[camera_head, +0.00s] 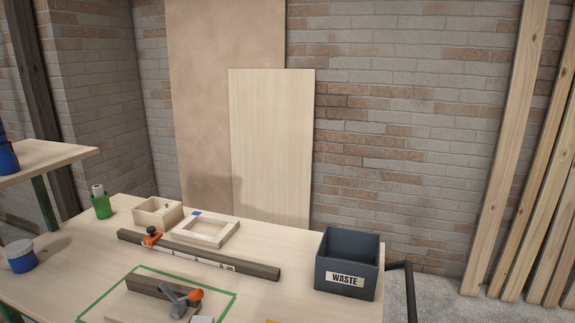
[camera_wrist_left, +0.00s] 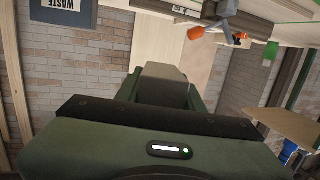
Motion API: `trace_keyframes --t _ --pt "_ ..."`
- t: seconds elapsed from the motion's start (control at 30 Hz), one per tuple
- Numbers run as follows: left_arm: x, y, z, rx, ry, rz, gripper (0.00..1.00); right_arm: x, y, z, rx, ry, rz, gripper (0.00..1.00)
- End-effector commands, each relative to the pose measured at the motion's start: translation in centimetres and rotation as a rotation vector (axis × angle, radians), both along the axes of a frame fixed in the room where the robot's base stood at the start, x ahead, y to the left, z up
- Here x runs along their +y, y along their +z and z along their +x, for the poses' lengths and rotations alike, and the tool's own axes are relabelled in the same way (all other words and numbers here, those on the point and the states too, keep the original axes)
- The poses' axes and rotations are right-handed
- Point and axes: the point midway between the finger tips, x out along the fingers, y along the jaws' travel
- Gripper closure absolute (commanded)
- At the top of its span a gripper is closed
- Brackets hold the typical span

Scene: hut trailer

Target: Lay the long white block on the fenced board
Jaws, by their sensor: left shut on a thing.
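The fenced board (camera_head: 122,302) lies on the bench inside a green tape outline at the bottom of the head view. A dark wooden fence (camera_head: 160,287) runs along its back, and an orange-handled clamp (camera_head: 185,298) stands at its right. My left gripper (camera_wrist_left: 163,95) shows only in the wrist view, shut on the long white block (camera_wrist_left: 163,72), which looks grey in shade. Most of the block is hidden. A small pale end (camera_head: 202,320) shows at the head view's bottom edge; I cannot tell whether it is the block. My right gripper is not in view.
Behind the board lie a long dark beam (camera_head: 215,261) with an orange clamp, a wooden frame (camera_head: 228,233) and a small wooden box (camera_head: 147,214). A waste bin (camera_head: 345,290) stands at right, a green cup (camera_head: 101,207) at left. Bare bench lies between board and bin.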

Motion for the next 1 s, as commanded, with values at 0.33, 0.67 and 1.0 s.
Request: trace_keyframes --t 0.33,0.67,1.0 --pt "2.7 0.1 -1.7 -0.003 0.044 -0.005 1.0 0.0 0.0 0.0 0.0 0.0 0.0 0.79" --pt "2.6 0.1 -1.7 -0.003 0.039 0.003 1.0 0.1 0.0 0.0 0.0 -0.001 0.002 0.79" --pt "2.4 -0.1 -0.3 -0.008 0.039 -0.003 1.0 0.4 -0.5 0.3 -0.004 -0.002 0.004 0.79"
